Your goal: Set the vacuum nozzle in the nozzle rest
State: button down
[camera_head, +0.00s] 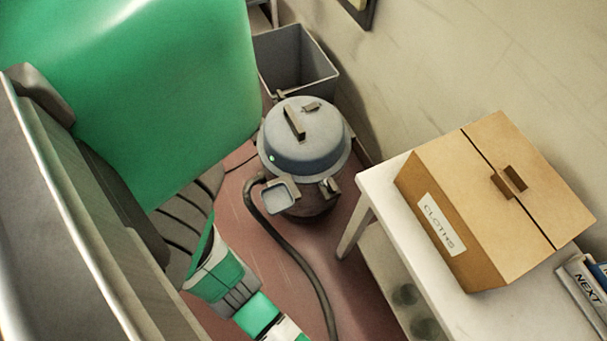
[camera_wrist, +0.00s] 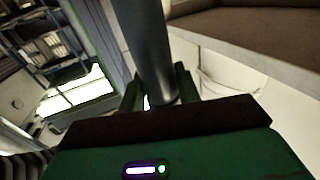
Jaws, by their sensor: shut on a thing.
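In the wrist view my gripper (camera_wrist: 158,88) is shut on a smooth grey tube, the vacuum nozzle (camera_wrist: 152,45), which runs up out of the picture from between the green fingers. The nozzle's far end is out of view. In the head view a grey vacuum cleaner (camera_head: 306,138) with a domed lid stands on the floor. A square grey holder on its front, which looks like the nozzle rest (camera_head: 279,197), shows nothing in it. A dark hose (camera_head: 291,249) curves from the vacuum to the bottom edge. The gripper's fingers and the nozzle cannot be made out there.
A white table (camera_head: 382,190) at the right bears a cardboard box (camera_head: 486,202) labelled CLOTHS and a tray marked NEXT (camera_head: 585,290). An open grey bin (camera_head: 297,60) stands behind the vacuum, near the wall. Reddish floor (camera_head: 275,275) lies open in front of the vacuum, crossed by the hose.

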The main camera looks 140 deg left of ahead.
dwell(0.3)
jog(key=c, duration=1.7)
grip_release()
jog(key=shift+c, duration=0.2)
jog(key=c, duration=0.3)
jog(key=shift+c, duration=0.2)
